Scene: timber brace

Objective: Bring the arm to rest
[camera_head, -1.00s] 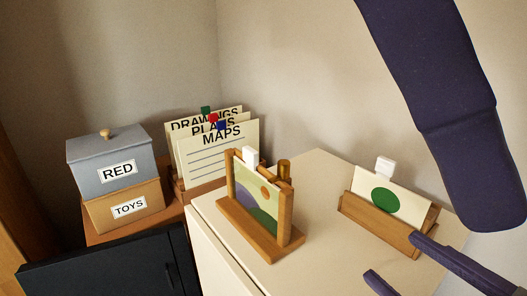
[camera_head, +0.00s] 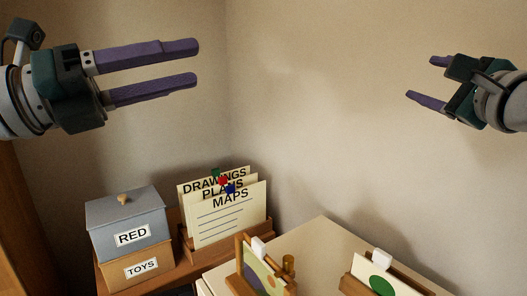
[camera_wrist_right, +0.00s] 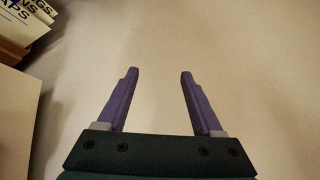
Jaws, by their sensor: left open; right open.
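My left gripper (camera_head: 197,64) is in the upper left of the head view, open and empty, its two purple fingers apart and pointing right. My right gripper (camera_head: 420,80) is at the upper right of the head view, open and empty, its fingers pointing left. It also shows in the right wrist view (camera_wrist_right: 158,72), with nothing between its fingers. Both grippers appear in front of the bare wall, clear of the objects below.
A wooden frame with a landscape picture (camera_head: 262,278) and a wooden holder with a green-dot card (camera_head: 380,284) stand on the cream cabinet top (camera_head: 318,234). A grey RED box (camera_head: 128,222) sits on a TOYS box (camera_head: 140,268), left of the labelled folders (camera_head: 228,222).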

